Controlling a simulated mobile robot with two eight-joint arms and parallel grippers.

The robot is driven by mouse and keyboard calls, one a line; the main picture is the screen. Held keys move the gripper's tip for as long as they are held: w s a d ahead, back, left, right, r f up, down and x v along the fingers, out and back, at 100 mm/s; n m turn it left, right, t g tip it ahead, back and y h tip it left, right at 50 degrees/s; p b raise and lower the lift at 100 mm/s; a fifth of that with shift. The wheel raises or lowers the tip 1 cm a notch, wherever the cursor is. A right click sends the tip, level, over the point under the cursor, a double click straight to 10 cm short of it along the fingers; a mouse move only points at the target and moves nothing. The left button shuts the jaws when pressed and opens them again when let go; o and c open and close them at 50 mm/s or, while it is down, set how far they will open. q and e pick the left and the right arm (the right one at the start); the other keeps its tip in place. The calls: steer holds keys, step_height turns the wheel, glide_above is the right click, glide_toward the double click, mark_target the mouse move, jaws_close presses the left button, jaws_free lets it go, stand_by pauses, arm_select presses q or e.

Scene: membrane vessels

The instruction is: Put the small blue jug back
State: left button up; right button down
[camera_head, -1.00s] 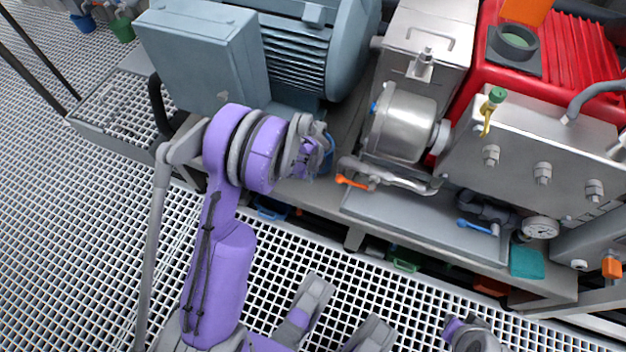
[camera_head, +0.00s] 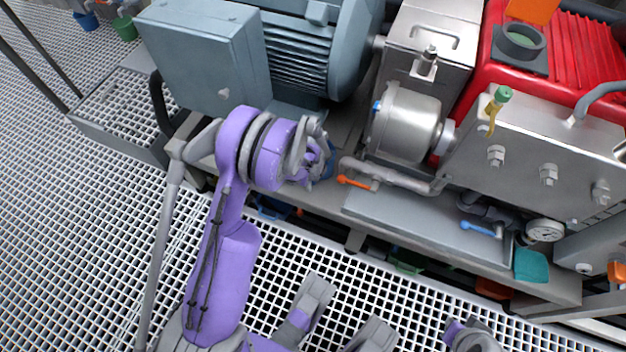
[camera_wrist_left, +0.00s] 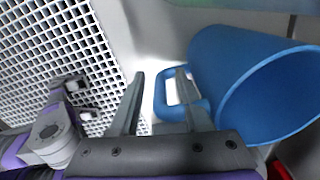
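The small blue jug (camera_head: 329,160) is on the machine skid beside the grey motor, mostly hidden behind my left gripper in the head view. In the left wrist view the blue jug (camera_wrist_left: 225,75) shows large at the right, its round opening facing the lower right. Its loop handle points left, toward my fingers. My left gripper (camera_wrist_left: 160,76) is open. The outer bar of the handle lies between the two fingers, and the right finger overlaps the loop. A gap shows between the fingers and the bar.
An orange-handled valve (camera_head: 353,182) and a steel pump (camera_head: 408,122) stand just right of the left gripper. The grey motor (camera_head: 320,50) is behind it. A blue bucket (camera_head: 88,21) and a green bucket (camera_head: 124,28) are at far left. Grating floor lies in front.

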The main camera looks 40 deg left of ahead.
arm_select(q)
steer(key=shift+r, duration=0.1)
step_height(320, 180, up, 12)
steer(key=p, duration=0.3)
steer(key=shift+s+p, duration=0.1)
steer(key=shift+p, duration=0.2)
steer(key=s+d+r+n+t, duration=0.1)
steer(key=s+d+r+n, duration=0.35)
steer(key=r, duration=0.35)
steer(key=s+d+r+n+t, duration=0.1)
steer(key=s+d+r+n, duration=0.2)
steer(key=s+n, duration=0.3)
steer(key=s+d+r+n+t, duration=0.2)
steer(key=s+d+n, duration=0.4)
steer(key=s, duration=0.4)
steer(key=shift+d+r+n, duration=0.15)
steer(key=shift+r+n, duration=0.2)
steer(key=shift+r, duration=0.25)
